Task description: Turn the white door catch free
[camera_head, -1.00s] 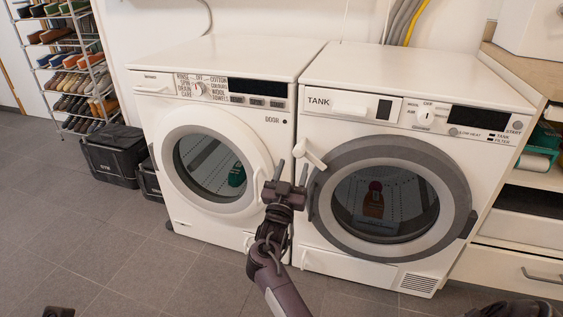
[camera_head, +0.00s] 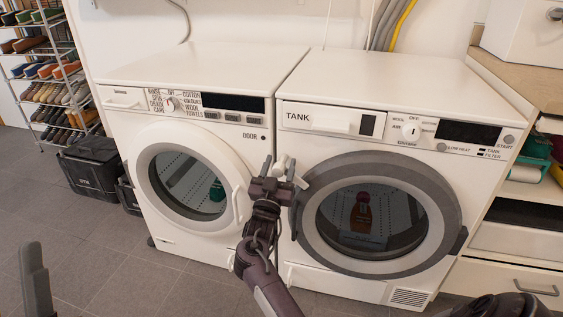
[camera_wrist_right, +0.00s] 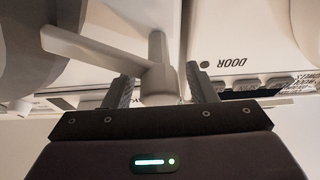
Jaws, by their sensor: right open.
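The white door catch (camera_wrist_right: 158,84) is a round knob with a flat lever reaching up and left in the right wrist view. In the head view the catch (camera_head: 301,181) is partly hidden by my gripper, between the two machines beside the dryer's grey door ring (camera_head: 447,190). My right gripper (camera_head: 280,165) is open at the catch. In the right wrist view its fingers (camera_wrist_right: 161,86) stand on either side of the knob, with gaps showing. A dark grey piece, probably a finger of my left gripper (camera_head: 35,280), shows at the lower left; its opening cannot be told.
The washer (camera_head: 220,62) stands left, its round door (camera_head: 142,165) shut. The dryer (camera_head: 400,82) holds a brown bottle-like thing (camera_head: 361,213) behind its glass. A shoe rack (camera_head: 48,75) and black boxes (camera_head: 90,168) stand far left. Shelves (camera_head: 515,205) border the right. Floor (camera_head: 120,270) in front is clear.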

